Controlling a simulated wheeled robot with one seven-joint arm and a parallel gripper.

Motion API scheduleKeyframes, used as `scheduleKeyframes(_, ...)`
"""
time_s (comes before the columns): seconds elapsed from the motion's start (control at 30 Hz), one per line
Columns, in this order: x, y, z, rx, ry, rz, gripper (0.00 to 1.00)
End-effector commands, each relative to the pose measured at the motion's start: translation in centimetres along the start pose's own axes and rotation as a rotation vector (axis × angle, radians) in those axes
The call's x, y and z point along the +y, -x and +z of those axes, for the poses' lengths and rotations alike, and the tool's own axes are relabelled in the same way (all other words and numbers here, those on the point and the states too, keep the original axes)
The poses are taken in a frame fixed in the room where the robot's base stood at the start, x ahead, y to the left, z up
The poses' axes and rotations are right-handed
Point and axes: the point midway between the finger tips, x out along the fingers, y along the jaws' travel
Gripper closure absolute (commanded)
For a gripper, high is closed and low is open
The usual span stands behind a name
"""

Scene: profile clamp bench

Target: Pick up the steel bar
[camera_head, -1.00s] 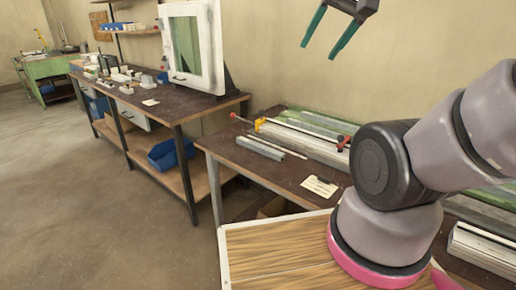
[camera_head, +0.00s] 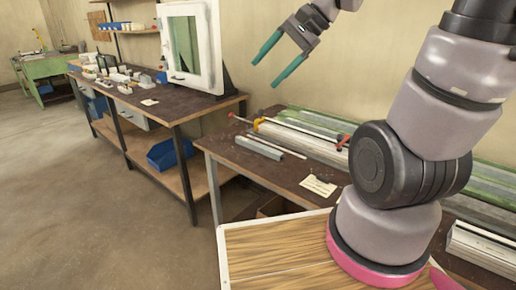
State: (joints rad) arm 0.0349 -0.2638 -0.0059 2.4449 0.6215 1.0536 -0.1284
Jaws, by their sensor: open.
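A short, thick grey bar (camera_head: 258,148) lies on the dark top of the near bench (camera_head: 285,179), close to its left end. A thinner, lighter bar (camera_head: 283,146) lies beside it on the right, nearly parallel. I cannot tell which of the two is the steel bar. My gripper (camera_head: 265,74) is open and empty, with teal fingers pointing down and left. It is in the air well above the bench, in front of the wall, higher in the picture than both bars.
Long profiles with a clamp with a yellow jaw (camera_head: 259,124) and red handles lie behind the bars. A paper card (camera_head: 318,187) lies in front. A second bench to the left carries a white window frame (camera_head: 193,50) and small parts. A blue bin (camera_head: 172,154) sits below.

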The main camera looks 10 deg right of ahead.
Motion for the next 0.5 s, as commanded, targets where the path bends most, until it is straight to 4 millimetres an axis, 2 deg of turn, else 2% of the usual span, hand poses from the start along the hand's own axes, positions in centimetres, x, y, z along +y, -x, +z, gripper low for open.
scheduleKeyframes(0.03,-0.5,-1.6,-0.8,-0.053,-0.088,-0.025,0.22)
scheduleKeyframes(0.17,-2.2,-5.2,-3.1,-0.158,-0.306,-0.117,0.22)
scheduleKeyframes(0.27,-3.1,-7.8,-5.5,-0.216,-0.48,-0.192,0.22)
scheduleKeyframes(0.4,-3.5,-11.7,-10.0,-0.258,-0.724,-0.302,0.22)
scheduleKeyframes(0.5,-2.8,-14.5,-13.6,-0.261,-0.901,-0.381,0.22)
